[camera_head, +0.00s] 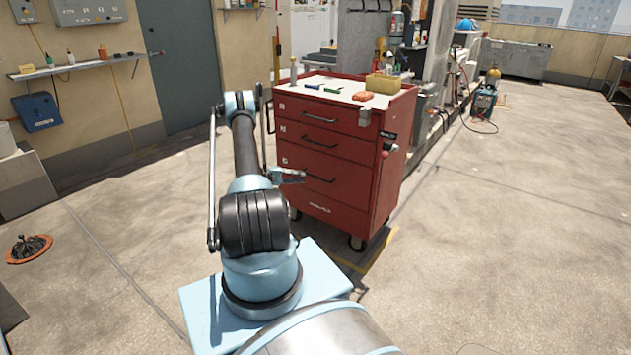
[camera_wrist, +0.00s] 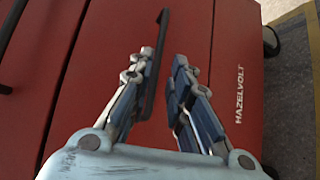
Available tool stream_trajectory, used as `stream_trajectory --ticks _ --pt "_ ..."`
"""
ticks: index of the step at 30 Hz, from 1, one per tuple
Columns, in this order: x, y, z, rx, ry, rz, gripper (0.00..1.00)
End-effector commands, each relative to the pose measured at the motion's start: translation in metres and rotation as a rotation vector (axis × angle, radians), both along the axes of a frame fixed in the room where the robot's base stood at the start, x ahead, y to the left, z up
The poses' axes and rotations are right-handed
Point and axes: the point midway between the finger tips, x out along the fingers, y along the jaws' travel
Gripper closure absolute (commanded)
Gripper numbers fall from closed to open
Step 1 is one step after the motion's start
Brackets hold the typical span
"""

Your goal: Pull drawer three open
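The red tool cabinet (camera_head: 388,160) has three drawers with black bar handles. Drawer three (camera_head: 345,195), the tall lowest one, looks flush with the front. Its handle (camera_head: 321,180) also shows in the wrist view (camera_wrist: 155,68). My gripper (camera_head: 300,176) is at the left part of this handle in the head view. In the wrist view my gripper (camera_wrist: 163,58) is open, its fingers pointing at the drawer front. The handle runs between the fingers, close beside the left one. I cannot tell whether it touches. My fingers hide part of the drawer front.
Drawers one (camera_head: 330,113) and two (camera_head: 328,140) look shut above. The cabinet top holds a yellow box (camera_head: 383,83), an orange item (camera_head: 363,96) and small tools. Castors (camera_head: 357,243) stand on concrete. Floor (camera_head: 480,230) to the right is clear.

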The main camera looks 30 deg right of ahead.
Motion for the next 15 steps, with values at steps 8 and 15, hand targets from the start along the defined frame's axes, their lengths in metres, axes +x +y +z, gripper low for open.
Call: stream_trajectory --ticks 8,15 --pt "-0.02 -0.046 -0.007 0.0 0.0 -0.002 0.82" --pt "-0.031 -0.073 -0.011 0.0 0.0 0.0 0.82"
